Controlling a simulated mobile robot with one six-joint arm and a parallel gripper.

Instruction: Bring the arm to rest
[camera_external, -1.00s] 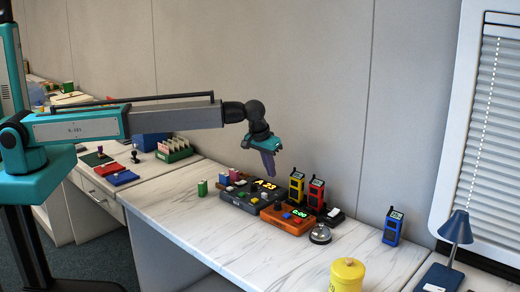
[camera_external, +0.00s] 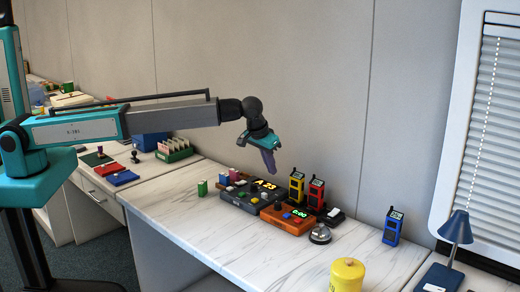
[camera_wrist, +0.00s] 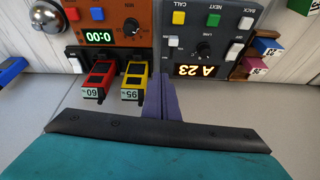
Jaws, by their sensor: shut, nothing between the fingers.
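My arm reaches out from the left in the external view, with my gripper (camera_external: 270,163) hanging over the back of the white marbled counter (camera_external: 180,215). The purple fingers are together with nothing between them, pointing down and above the devices. In the wrist view the closed fingers (camera_wrist: 160,98) show in front of the dark grey console (camera_wrist: 200,35) with the display "A 23". The fingers look apart from the console and from the yellow radio (camera_wrist: 134,80) beside them.
An orange timer box (camera_external: 286,220), a red radio (camera_external: 317,194) and a bell (camera_external: 320,235) stand near the console. A blue radio (camera_external: 393,226), a yellow jar (camera_external: 347,275) and a blue lamp (camera_external: 456,230) are at right. The counter's front left is clear.

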